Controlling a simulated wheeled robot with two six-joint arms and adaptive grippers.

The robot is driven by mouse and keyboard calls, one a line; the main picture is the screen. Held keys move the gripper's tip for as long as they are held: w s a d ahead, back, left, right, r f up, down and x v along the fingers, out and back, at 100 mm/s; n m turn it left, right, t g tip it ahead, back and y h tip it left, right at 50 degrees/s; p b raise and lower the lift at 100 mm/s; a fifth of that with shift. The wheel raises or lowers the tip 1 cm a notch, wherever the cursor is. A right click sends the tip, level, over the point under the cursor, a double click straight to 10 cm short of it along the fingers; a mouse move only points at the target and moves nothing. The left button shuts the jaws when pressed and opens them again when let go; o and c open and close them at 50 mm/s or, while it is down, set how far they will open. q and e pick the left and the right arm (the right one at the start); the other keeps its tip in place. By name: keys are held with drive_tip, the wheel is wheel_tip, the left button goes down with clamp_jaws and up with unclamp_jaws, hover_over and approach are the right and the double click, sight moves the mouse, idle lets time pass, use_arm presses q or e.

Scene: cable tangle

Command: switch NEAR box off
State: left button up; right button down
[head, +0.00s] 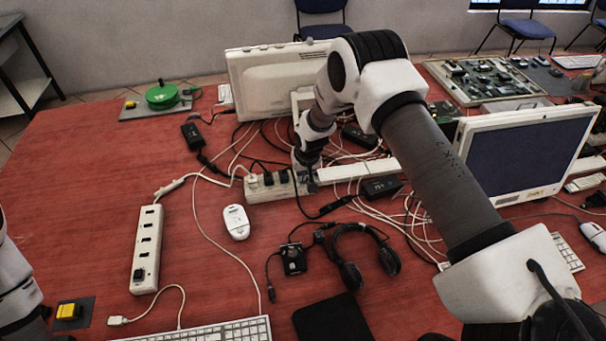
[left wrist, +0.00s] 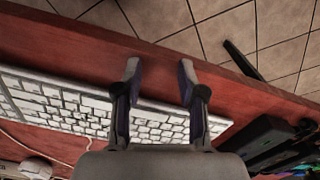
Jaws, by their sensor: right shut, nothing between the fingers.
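A white power strip (head: 147,245) lies on the left part of the table, with a dark switch or plug at its near end. A second white power strip (head: 268,190) lies at mid-table with several dark plugs in it. Which one is the NEAR box I cannot tell. My right gripper (head: 307,183) is shut and empty, pointing down at the right end of the second strip; whether it touches I cannot tell, and it hides that end. My left gripper (left wrist: 157,75) is open and empty over the keyboard (left wrist: 95,108) in the left wrist view.
A white mouse (head: 237,222), headphones (head: 362,250) and a black adapter (head: 381,187) lie near the strips. Loose cables tangle around them. Monitors (head: 520,155) stand behind and right. A yellow button (head: 68,311) sits at front left. The left table area is mostly clear.

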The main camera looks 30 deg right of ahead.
sight(308, 179)
drive_tip(key=shift+s+d+f, duration=0.15)
drive_tip(key=shift+d, duration=0.05)
drive_tip(key=shift+s+d, duration=0.15)
drive_tip(key=shift+d, duration=0.4)
use_arm(q)
drive_tip(key=shift+r+p, duration=0.45)
drive_tip(key=shift+p, duration=0.05)
use_arm(e)
drive_tip(key=shift+r, duration=0.55)
use_arm(q)
drive_tip(key=r+p, duration=0.2)
drive_tip(key=shift+w+r+p, duration=0.2)
drive_tip(key=shift+r+p, duration=0.1)
use_arm(e)
drive_tip(key=r, duration=0.3)
drive_tip(key=shift+w+d+r, duration=0.2)
drive_tip(key=shift+w+d, duration=0.05)
use_arm(q)
wheel_tip(308, 179, up, 10)
drive_tip(key=p, duration=1)
drive_tip(key=shift+s, duration=0.2)
use_arm(e)
drive_tip(key=a+v, duration=0.1)
drive_tip(key=v, duration=0.9)
use_arm(q)
drive_tip(key=shift+a, duration=0.1)
use_arm(e)
drive_tip(key=shift+s+a+f, duration=0.1)
